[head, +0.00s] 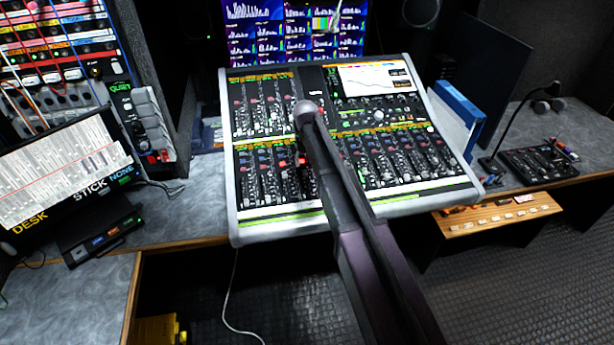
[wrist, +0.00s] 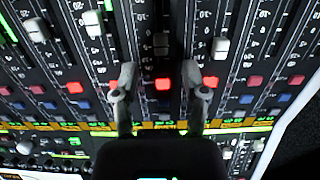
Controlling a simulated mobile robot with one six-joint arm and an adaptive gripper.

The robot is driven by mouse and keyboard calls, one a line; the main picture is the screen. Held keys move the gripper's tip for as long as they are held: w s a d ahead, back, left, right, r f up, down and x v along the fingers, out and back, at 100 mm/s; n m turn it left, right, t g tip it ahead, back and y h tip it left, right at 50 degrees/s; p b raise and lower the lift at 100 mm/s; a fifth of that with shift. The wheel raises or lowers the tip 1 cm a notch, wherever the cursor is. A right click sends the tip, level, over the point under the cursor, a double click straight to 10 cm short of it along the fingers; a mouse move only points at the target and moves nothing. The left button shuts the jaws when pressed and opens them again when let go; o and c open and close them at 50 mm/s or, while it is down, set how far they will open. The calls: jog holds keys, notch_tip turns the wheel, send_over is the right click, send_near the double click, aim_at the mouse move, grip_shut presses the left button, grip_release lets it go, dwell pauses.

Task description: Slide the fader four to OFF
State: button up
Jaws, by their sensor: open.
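The mixing console (head: 232,185) has a light frame, rows of faders and a lit screen at its upper right. The wrist view shows fader strips close up, with dB scales upside down. My gripper (wrist: 160,78) is open over the strips, its two grey fingers spread. A dark grey fader cap (wrist: 161,43) stands in the strip between the fingers, farther up the picture, with a lit red button (wrist: 162,85) below it. I cannot read which strip is number four. I cannot tell whether the fingers touch the panel. In the head view my arm hides the gripper.
White caps (wrist: 93,22) and (wrist: 221,47) stand on neighbouring strips close to the fingers. A blue binder (head: 458,103) leans at the console's right. A small black box with a gooseneck (head: 537,164) stands on the right desk. A script monitor (head: 65,170) stands at left.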

aim_at(305, 172)
jog(key=shift+f+b, duration=2.1)
jog(key=shift+f, duration=0.3)
grip_shut()
